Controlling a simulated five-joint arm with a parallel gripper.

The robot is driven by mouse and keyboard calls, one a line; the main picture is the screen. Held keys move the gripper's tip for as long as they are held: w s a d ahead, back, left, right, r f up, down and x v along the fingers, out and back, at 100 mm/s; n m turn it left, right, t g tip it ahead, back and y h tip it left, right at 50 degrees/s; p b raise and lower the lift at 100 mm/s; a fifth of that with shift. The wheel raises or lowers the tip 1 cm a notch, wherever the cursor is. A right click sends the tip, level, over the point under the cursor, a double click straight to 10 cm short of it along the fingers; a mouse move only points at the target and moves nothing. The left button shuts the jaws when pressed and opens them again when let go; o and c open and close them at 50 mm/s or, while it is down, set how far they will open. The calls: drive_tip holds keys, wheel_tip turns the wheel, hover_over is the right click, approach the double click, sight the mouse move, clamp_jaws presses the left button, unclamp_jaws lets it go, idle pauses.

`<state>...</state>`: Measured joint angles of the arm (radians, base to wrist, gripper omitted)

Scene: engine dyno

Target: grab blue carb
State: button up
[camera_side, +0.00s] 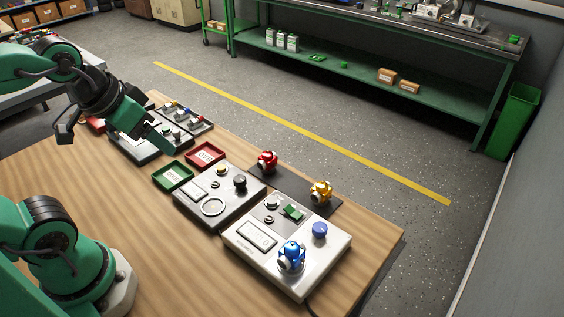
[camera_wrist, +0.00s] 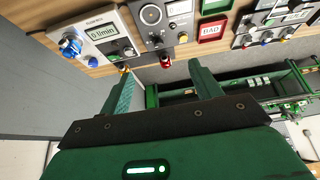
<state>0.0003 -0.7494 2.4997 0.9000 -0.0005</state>
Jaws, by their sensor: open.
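The blue carb (camera_side: 292,256) sits on the front-right part of the white test unit (camera_side: 262,268). It also shows near the upper left corner of the wrist view (camera_wrist: 70,46), on the same unit, left of its display. My gripper (camera_wrist: 160,68) is open, with nothing between its two green fingers. In the side view my gripper is above the far left part of the table, well away from the blue carb. The red carb (camera_side: 267,161) and the yellow carb (camera_side: 320,192) stand on a dark mat behind the test units.
A second grey unit (camera_side: 214,205) stands left of the white one. A green tray (camera_side: 173,176), a red tray (camera_side: 205,154) and a sorting tray (camera_side: 183,124) with small parts lie farther left. A blue knob (camera_side: 320,230) is close to the blue carb. Bare wood lies in front.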

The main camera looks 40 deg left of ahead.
drive_tip(key=shift+w+d, duration=0.1)
drive_tip(key=g, duration=0.6)
hover_over(292, 248)
drive_tip(key=f, duration=1.2)
drive_tip(key=shift+a+f, duration=0.2)
drive_tip(key=shift+a, duration=0.05)
drive_tip(key=shift+d+f, duration=0.2)
drive_tip(key=shift+d, duration=0.05)
drive_tip(key=shift+f, duration=3.9)
drive_tip(key=c, duration=1.2)
